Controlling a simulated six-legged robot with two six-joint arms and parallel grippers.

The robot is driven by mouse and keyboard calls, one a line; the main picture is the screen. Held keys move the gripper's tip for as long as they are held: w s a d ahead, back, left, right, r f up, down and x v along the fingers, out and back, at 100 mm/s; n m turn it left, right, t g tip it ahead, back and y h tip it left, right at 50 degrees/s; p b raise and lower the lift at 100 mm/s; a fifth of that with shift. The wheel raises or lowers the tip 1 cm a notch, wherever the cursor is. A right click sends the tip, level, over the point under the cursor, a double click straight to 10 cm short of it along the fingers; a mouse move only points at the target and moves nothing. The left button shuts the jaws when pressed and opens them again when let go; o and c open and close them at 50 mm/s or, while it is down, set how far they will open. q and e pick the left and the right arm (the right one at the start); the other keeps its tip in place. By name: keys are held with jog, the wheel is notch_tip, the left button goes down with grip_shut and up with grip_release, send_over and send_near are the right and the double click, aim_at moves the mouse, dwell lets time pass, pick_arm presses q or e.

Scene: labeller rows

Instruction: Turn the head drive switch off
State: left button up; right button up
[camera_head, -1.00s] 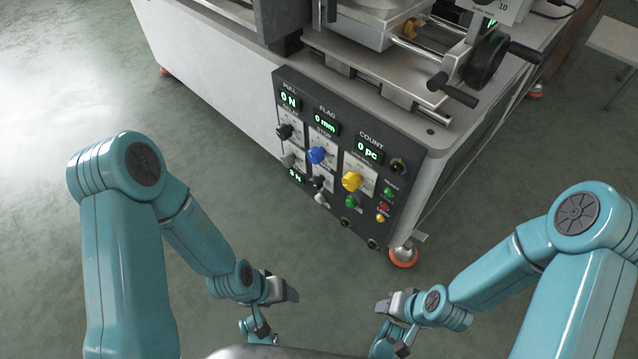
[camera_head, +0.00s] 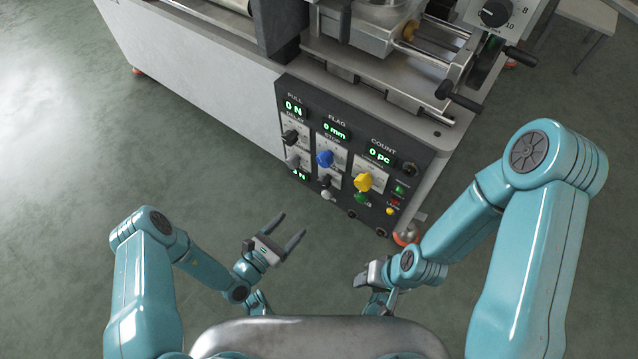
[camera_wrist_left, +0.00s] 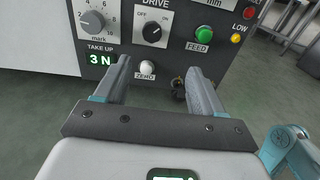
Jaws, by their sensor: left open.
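The drive switch (camera_wrist_left: 152,32) is a black rotary knob on the dark control panel, marked OFF at upper left and ON at upper right. Its pale mark seems to lean toward ON, but it is small. In the head view the switch (camera_head: 325,180) is a small dark knob below the blue knob. My left gripper (camera_head: 291,232) is open and empty, its fingers toward the panel. In the left wrist view the left gripper (camera_wrist_left: 158,68) has its fingertips below the switch, apart from it. My right gripper (camera_head: 368,275) is low at centre; its jaws are unclear.
The white zero button (camera_wrist_left: 147,67) shows between my left fingers. A grey take-up knob (camera_wrist_left: 92,22) is left of the switch, the green feed button (camera_wrist_left: 204,34) right. The blue knob (camera_head: 325,159) and yellow knob (camera_head: 363,182) protrude above. Floor before the panel is clear.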

aim_at(322, 185)
pick_arm(q)
jog(key=shift+n+t+y, duration=0.3)
jog(key=shift+y, duration=0.1)
jog(key=b+x, duration=0.2)
jog(key=x, duration=0.5)
jog(key=b+x, duration=0.2)
jog(key=x, duration=0.6)
jog(key=shift+w+a+f+b, duration=0.2)
jog(key=shift+w+a+b, duration=0.05)
jog(key=shift+w+b, duration=0.15)
jog(key=shift+w+d+r, duration=0.1)
jog(key=shift+w+d, duration=0.25)
jog(key=c, duration=1.1)
jog(key=shift+o, duration=0.2)
